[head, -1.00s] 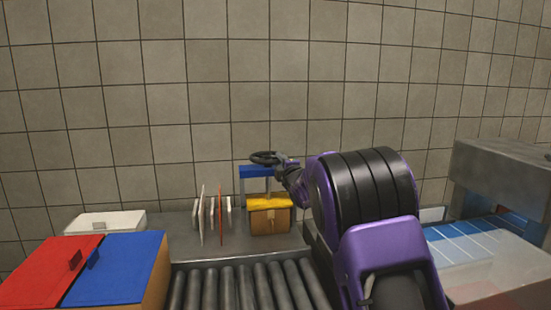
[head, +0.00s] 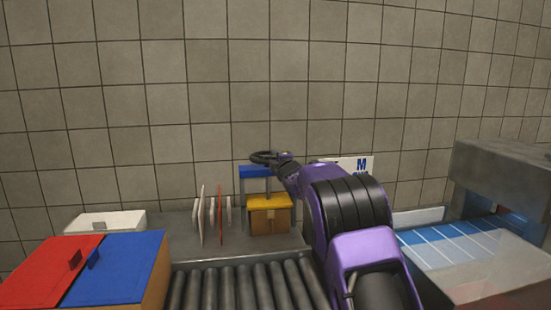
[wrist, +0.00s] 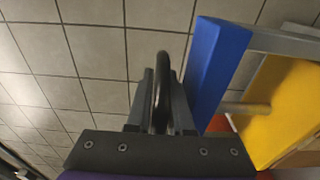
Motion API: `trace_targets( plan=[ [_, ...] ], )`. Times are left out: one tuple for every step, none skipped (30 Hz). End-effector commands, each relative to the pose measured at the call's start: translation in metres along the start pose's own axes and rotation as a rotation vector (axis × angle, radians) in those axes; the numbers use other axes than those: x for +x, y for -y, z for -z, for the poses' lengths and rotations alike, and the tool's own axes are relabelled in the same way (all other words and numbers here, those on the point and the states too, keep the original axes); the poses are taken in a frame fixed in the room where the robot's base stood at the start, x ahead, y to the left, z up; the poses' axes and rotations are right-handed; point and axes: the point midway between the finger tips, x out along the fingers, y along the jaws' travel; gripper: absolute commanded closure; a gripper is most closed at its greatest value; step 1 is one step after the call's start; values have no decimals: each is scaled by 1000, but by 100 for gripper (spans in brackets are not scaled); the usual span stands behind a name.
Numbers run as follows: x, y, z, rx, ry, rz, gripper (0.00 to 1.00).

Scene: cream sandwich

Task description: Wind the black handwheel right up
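The black handwheel (head: 264,157) sits on top of a small press with a blue crossbeam (head: 255,172). Below the beam is a yellow plate (head: 268,202) on a tan box-like body (head: 268,221). My gripper (head: 283,161) is at the right side of the wheel. In the wrist view the wheel's black rim (wrist: 161,95) runs between my two fingers, which appear closed against it. The blue beam (wrist: 217,70) and yellow plate (wrist: 285,105) are right of the fingers. The wheel's hub is hidden there.
Upright thin plates (head: 213,218) stand left of the press. A roller conveyor (head: 240,284) lies in front. Red (head: 50,268) and blue (head: 118,268) lidded bins and a white box (head: 105,221) are at left. A grey machine (head: 505,180) stands at right.

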Motion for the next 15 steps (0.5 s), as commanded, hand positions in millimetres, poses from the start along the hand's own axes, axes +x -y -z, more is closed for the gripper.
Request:
trace_targets(
  plan=[
    [0, 0, 0, 0, 0, 0, 93],
    [0, 0, 0, 0, 0, 0, 98],
    [0, 0, 0, 0, 0, 0, 100],
    [0, 0, 0, 0, 0, 0, 100],
    [0, 0, 0, 0, 0, 0, 100],
    [0, 0, 0, 0, 0, 0, 100],
    [0, 0, 0, 0, 0, 0, 100],
    [0, 0, 0, 0, 0, 0, 100],
    [0, 0, 0, 0, 0, 0, 100],
    [0, 0, 0, 0, 0, 0, 100],
    [0, 0, 0, 0, -1, 0, 100],
    [0, -1, 0, 0, -3, 0, 100],
    [0, -1, -1, 1, -5, 1, 100],
    [0, -2, -1, 1, -9, 1, 100],
    [0, -2, -1, 0, -15, 1, 100]
  ],
)
